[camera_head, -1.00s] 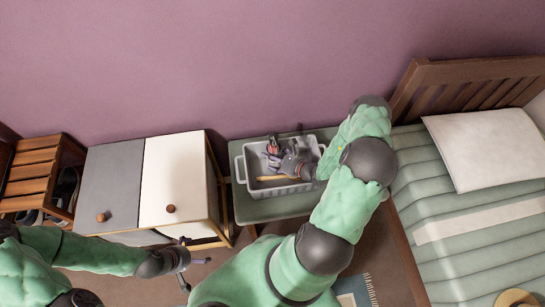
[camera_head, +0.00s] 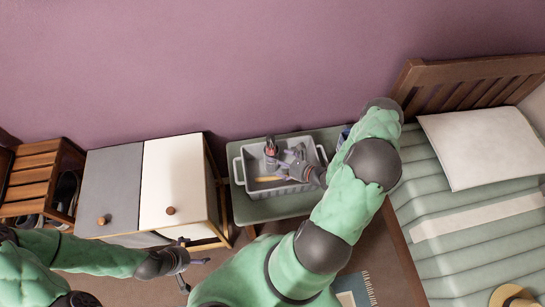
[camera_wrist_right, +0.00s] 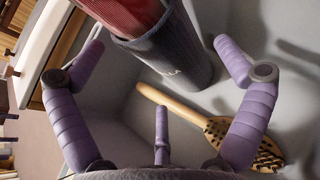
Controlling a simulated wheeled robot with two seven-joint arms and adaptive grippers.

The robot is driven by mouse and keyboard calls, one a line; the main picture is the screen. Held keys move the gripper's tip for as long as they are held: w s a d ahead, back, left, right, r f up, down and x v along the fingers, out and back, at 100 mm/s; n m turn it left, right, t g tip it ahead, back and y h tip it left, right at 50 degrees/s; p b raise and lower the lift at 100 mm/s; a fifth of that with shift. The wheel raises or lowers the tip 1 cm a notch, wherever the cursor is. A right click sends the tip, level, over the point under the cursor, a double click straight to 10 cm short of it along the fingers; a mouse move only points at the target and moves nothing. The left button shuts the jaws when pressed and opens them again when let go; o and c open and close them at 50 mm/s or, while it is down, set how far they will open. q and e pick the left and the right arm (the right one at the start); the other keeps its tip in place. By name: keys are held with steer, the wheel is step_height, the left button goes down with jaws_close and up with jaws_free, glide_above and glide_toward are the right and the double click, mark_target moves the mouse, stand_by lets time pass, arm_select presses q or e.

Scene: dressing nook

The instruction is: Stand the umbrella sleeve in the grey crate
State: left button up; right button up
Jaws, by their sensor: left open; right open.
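The umbrella sleeve (camera_head: 271,151), dark grey with a red top, is inside the grey crate (camera_head: 238,168), near its left back part. In the right wrist view the sleeve (camera_wrist_right: 178,58) stands on the crate floor, looking tilted there, with the red part at its upper end. My right gripper (camera_head: 287,161) is over the crate, just right of the sleeve. Its fingers (camera_wrist_right: 160,62) are spread and no finger clearly touches the sleeve. My left gripper (camera_head: 198,261) is open and empty, low in front of the white cabinet.
The crate stands on a green table (camera_head: 280,207). A grey and white cabinet (camera_head: 170,180) is at left and a bed (camera_head: 465,215) at right. A blue item (camera_head: 343,134) shows partly behind my right arm.

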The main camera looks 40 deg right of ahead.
steer(key=shift+v, duration=1.3)
steer(key=shift+r+p, duration=0.1)
steer(key=shift+p, duration=0.25)
